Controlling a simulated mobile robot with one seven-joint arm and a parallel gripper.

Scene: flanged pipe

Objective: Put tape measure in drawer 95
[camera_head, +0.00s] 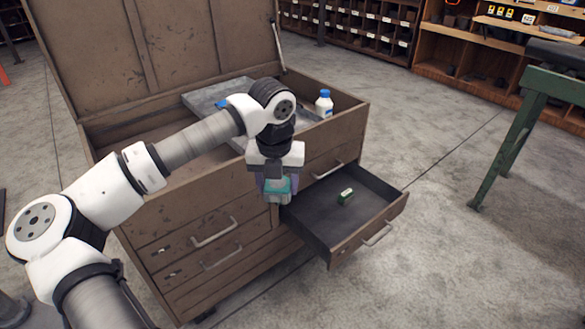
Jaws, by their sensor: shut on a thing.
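My gripper (275,192) points down at the left inner end of an open drawer (310,228) in the brown tool chest. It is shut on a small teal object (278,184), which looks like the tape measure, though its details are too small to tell. The held object appears above the drawer's left side; its exact height is unclear. The open drawer has a dark floor and a handle on its front. No number can be read on it. A small green item (345,196) with a pale mark lies on the drawer floor.
The chest (190,215) has its lid up and an open top compartment holding a grey tray (212,97) and a white bottle with a blue cap (324,104). Other drawers are shut. A green metal stand (520,125) is at right. The floor between is clear.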

